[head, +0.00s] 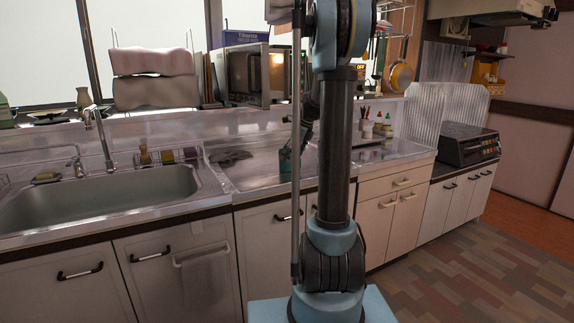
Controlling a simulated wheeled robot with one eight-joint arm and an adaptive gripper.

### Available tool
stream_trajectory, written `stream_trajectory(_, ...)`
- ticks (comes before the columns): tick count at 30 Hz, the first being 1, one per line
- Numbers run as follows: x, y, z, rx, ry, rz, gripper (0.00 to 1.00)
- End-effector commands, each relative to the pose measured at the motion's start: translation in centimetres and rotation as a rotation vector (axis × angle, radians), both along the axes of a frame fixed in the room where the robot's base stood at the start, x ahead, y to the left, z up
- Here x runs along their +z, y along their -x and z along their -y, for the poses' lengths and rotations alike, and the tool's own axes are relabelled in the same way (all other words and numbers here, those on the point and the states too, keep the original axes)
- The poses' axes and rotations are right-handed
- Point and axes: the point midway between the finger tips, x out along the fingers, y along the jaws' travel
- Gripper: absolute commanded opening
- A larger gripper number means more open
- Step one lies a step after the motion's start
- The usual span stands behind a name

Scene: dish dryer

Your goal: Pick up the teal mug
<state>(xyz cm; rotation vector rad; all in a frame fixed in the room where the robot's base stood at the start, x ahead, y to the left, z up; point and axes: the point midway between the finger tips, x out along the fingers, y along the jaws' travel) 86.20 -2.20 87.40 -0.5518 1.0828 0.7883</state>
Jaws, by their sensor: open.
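The teal mug (285,161) stands on the steel counter in the middle of the head view, just left of my arm's thin vertical pole. It is small here, and its right side is partly covered by my arm. My gripper (305,136) is a dark shape largely hidden behind the pole and the thick arm column. It is open, close above and to the right of the mug. I cannot tell whether it touches the mug, and the space between its fingers is hidden.
A sink (100,203) with a tall faucet (98,135) is at the left. A dark flat item (232,157) lies on the counter left of the mug. A microwave (252,75) stands on the shelf behind. Cabinets (185,275) line the front.

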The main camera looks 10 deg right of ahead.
Motion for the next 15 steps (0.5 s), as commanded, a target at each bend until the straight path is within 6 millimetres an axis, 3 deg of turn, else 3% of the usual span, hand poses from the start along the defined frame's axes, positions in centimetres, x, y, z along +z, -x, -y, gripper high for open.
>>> stream_trajectory(8, -3.3, -0.7, -1.6, 0.001, -0.001, 0.001, 0.86)
stream_trajectory(15, -3.9, -0.8, -1.7, 0.000, 0.000, 0.000, 0.86)
